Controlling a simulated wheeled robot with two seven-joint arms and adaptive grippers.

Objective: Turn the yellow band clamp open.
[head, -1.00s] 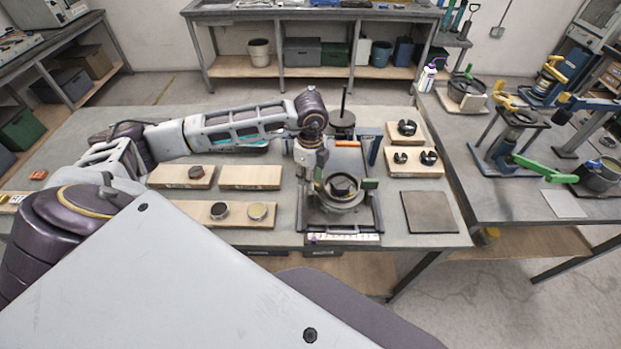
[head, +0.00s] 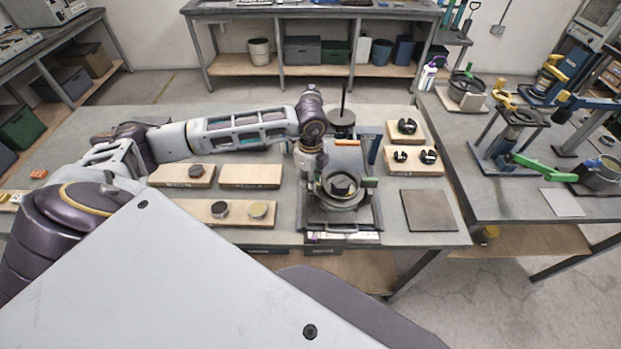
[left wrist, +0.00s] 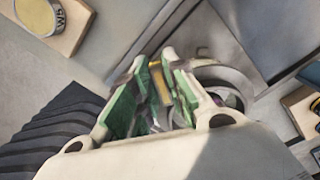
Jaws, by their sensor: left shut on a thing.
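My left gripper (head: 316,178) reaches down to the left side of a round metal fixture (head: 341,190) on a dark stand. In the left wrist view, its green-padded fingers (left wrist: 157,90) are closed around a narrow yellow piece (left wrist: 159,82), which looks like the handle of the yellow band clamp. The metal ring (left wrist: 228,84) shows just right of the fingers. The rest of the clamp is hidden by the fingers and blurred, so I cannot tell how far it is turned. My right gripper is not in view.
Wooden boards with small round parts (head: 219,209) lie left of the stand. More boards with black clamps (head: 407,126) lie to its right, above a bare grey plate (head: 429,211). A thin upright rod (head: 343,98) stands behind. A side bench holds other lever frames (head: 517,130).

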